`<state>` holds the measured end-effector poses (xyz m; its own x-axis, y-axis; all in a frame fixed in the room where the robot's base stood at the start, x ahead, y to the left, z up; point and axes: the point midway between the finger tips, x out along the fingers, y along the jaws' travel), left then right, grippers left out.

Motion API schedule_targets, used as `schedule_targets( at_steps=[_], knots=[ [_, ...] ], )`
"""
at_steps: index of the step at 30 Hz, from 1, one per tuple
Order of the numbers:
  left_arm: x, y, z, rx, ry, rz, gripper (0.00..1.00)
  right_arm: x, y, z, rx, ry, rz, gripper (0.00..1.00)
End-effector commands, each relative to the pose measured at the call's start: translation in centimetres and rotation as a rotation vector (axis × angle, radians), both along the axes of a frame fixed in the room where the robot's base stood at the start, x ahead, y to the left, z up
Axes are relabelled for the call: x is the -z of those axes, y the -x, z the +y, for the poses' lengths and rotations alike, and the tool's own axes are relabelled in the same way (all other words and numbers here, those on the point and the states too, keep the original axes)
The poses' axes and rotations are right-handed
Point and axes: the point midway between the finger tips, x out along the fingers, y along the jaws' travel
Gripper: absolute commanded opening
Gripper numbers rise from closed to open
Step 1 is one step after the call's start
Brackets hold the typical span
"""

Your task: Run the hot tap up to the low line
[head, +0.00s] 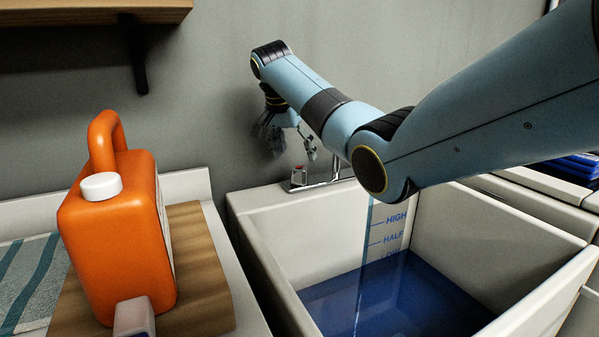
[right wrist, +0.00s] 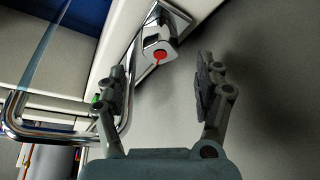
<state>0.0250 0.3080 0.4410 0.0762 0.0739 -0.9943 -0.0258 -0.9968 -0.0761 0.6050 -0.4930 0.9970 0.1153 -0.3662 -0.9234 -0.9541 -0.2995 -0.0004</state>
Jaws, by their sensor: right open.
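The tap (head: 299,178) stands on the back rim of the sink (head: 290,250), with a red mark on its body. In the right wrist view the tap's red-marked handle (right wrist: 160,52) lies just beyond my fingertips, and the chrome spout (right wrist: 15,112) curves at left. A thin stream of water (head: 361,295) falls into the sink. Blue water (head: 400,296) covers the bottom, its surface close to the LOW mark (head: 389,255) on the wall scale. My right gripper (head: 290,145) is open and empty, above and behind the tap. My left gripper is out of view.
An orange jug (head: 115,240) with a white cap stands on a wooden board (head: 205,290) left of the sink. A striped cloth (head: 28,280) lies beside it. A wooden shelf (head: 80,18) hangs at upper left. The wall is close behind the tap.

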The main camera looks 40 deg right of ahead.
Motion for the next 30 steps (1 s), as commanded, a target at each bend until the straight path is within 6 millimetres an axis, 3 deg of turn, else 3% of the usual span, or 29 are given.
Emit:
schedule_targets(
  at_steps=[3, 9, 21, 30],
  knots=[
    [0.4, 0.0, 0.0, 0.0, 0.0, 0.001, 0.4, 2.5, -0.2, -0.9, 0.002, -0.001, 0.004, 0.7],
    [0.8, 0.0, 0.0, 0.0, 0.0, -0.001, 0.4, 5.2, -0.6, -2.0, 0.0, -0.001, 0.001, 0.7],
    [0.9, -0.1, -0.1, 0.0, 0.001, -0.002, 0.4, 6.0, -0.7, -2.3, 0.0, 0.0, -0.001, 0.7],
    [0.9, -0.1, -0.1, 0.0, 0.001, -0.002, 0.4, 6.0, -0.7, -2.3, 0.0, 0.0, 0.0, 0.32]
  ],
)
